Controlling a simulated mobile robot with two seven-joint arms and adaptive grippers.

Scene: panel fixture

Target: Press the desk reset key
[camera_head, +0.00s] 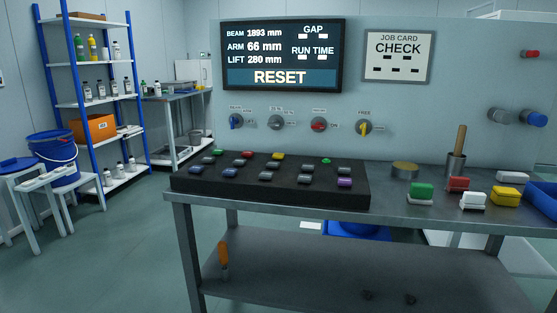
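The desk key panel (264,182) is a sloped black block on the left part of the grey metal bench. It bears several small coloured keys: a red key (247,155), a yellow key (278,157), a purple key (344,183), green ones such as this key (326,161), blue ones (229,172) and grey ones (265,177). No label that marks the reset key can be read on them. The wall screen (281,55) reads RESET, with beam 1893 mm, arm 66 mm and lift 280 mm. Neither gripper shows in the head view.
Wall knobs (319,124) sit above the panel. On the bench (388,202) to the right stand a brass disc (405,167), a holder cup (455,165), coloured blocks (422,190) and a blue bin (545,199). A job card (398,57) reads CHECK. Floor is open at left front.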

